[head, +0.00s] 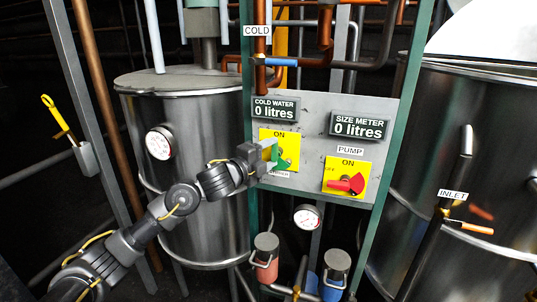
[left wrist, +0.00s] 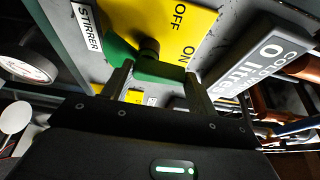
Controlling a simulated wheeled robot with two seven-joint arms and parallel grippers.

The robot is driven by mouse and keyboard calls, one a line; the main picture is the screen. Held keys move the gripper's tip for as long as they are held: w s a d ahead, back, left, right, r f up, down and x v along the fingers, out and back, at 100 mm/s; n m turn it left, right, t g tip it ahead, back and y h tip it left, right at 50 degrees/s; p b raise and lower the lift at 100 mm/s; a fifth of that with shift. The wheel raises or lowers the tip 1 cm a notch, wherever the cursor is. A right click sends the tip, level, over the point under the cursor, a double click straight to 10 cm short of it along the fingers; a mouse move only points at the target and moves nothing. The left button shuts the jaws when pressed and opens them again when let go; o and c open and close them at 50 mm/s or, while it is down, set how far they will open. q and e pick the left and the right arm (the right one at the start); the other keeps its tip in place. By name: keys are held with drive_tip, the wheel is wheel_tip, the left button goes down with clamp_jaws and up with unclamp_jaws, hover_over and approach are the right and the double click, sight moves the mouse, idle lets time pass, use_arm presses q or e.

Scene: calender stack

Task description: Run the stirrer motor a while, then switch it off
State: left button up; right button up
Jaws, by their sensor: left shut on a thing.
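The stirrer switch is a green handle (head: 284,164) on a yellow ON/OFF plate (head: 290,137), left on the grey control panel. In the left wrist view the green handle (left wrist: 150,68) lies between my fingers, beside the STIRRER label (left wrist: 87,27). My left gripper (head: 270,160) is shut on this handle, reaching in from the left. The gripper (left wrist: 157,85) covers part of the handle, and I cannot tell its exact angle between ON and OFF. My right gripper is not in view.
The pump switch (head: 346,185), with a red handle, sits to the right on the panel (head: 310,185). Both displays read 0 litres. A steel tank with a gauge (head: 159,143) stands behind my arm, and a larger tank (head: 400,150) stands right. Pipes and green posts frame the panel.

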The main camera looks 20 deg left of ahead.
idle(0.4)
use_arm(q)
drive_tip(key=o, duration=1)
drive_tip(key=b+v, duration=0.3)
drive_tip(key=v, duration=0.7)
drive_tip(key=shift+s+a, duration=0.25)
drive_tip(key=shift+s, duration=0.1)
idle(5.2)
